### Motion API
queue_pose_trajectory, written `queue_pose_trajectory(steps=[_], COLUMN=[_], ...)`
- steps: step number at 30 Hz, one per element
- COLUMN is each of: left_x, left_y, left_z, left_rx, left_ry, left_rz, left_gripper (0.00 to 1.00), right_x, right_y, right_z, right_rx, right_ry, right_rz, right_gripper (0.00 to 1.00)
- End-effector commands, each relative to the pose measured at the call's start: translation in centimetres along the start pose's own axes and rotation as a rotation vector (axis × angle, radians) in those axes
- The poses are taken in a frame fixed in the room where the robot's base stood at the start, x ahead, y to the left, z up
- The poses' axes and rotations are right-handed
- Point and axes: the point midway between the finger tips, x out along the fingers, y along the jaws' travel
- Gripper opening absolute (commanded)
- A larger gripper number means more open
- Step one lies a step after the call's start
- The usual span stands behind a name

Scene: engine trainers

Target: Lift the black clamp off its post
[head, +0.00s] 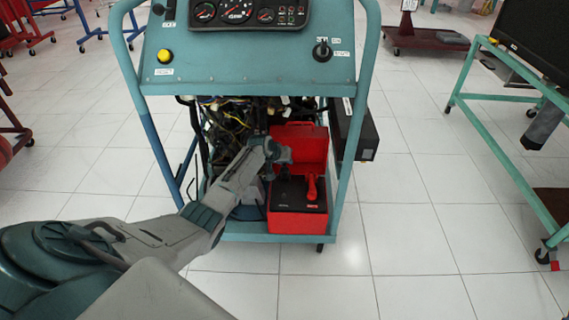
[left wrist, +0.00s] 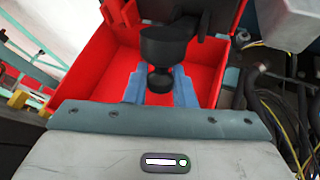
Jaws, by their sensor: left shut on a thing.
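My left gripper (head: 276,156) reaches in from the left to the red battery box (head: 293,226) low on the trainer. In the left wrist view its blue fingertips (left wrist: 160,88) are shut on the black clamp (left wrist: 168,48). In the head view the black clamp (head: 283,153) shows at the fingertips, above the left part of the battery's dark top (head: 295,197). I cannot tell whether it still touches its post, which is hidden or too small to make out. A red clamp (head: 312,188) stands to the right on the battery. My right gripper is out of view.
The teal trainer frame (head: 347,170) surrounds the box, with the gauge panel (head: 245,60) above. Loose wiring (head: 228,122) hangs behind and left of the box. A black box (head: 358,135) is at the frame's right side.

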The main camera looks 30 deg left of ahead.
Motion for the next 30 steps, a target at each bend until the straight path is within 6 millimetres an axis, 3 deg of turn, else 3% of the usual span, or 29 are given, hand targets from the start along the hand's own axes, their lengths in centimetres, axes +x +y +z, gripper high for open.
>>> queue_pose_trajectory(steps=[18, 19, 21, 30], left_x=[0.05, 0.04, 0.04, 0.08], left_y=[-0.08, -0.08, -0.09, -0.07], left_z=[-0.85, -0.86, -0.84, -0.66], left_rx=[0.003, 0.003, 0.002, 0.002], left_ry=[0.012, 0.012, 0.012, 0.008], left_rz=[0.0, 0.0, -0.001, 0.0], left_gripper=[0.0, 0.25, 0.38, 0.41], right_x=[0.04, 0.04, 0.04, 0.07], right_y=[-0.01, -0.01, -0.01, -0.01], right_z=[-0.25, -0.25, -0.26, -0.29], right_rx=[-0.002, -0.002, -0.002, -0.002], right_ry=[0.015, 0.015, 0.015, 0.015], right_rz=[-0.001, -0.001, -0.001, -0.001], right_gripper=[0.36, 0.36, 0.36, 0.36])
